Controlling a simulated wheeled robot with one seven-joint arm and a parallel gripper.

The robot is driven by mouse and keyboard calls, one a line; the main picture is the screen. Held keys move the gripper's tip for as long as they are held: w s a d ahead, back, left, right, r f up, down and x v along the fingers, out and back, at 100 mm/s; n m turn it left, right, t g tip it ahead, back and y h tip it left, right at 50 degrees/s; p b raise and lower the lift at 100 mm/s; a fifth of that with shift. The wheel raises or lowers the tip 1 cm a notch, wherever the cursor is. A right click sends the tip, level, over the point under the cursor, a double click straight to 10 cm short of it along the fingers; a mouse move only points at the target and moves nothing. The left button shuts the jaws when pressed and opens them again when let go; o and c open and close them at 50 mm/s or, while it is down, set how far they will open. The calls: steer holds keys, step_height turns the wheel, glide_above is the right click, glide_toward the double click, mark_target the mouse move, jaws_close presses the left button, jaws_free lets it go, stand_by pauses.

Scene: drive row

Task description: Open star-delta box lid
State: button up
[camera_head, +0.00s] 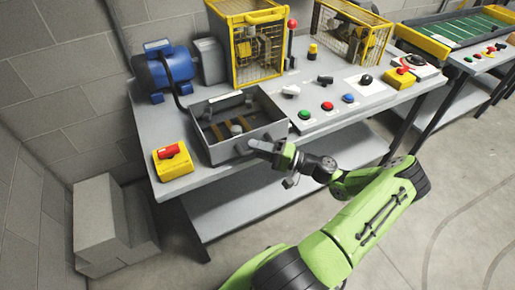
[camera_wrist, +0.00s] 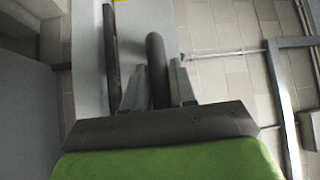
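The star-delta box (camera_head: 275,133) is a grey box on the workbench, to the right of the blue motor. Its top is open to view, with brown and dark parts inside; I cannot make out a separate lid. My gripper (camera_head: 252,146) is at the box's front side, pointing left. In the wrist view a dark round bar (camera_wrist: 156,55) lies between the two fingers of my gripper (camera_wrist: 157,75). I cannot tell whether the fingers press on it. A second dark bar (camera_wrist: 111,50) runs along the left of it.
The blue motor (camera_head: 165,72) stands left of the box. A yellow block with a red switch (camera_head: 172,160) sits front left. A yellow cage (camera_head: 245,45) is behind, and a panel of coloured buttons (camera_head: 328,106) to the right. Grey blocks (camera_head: 105,215) stand on the floor at left.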

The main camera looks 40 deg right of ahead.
jaws_close()
steer(key=shift+r, duration=0.1)
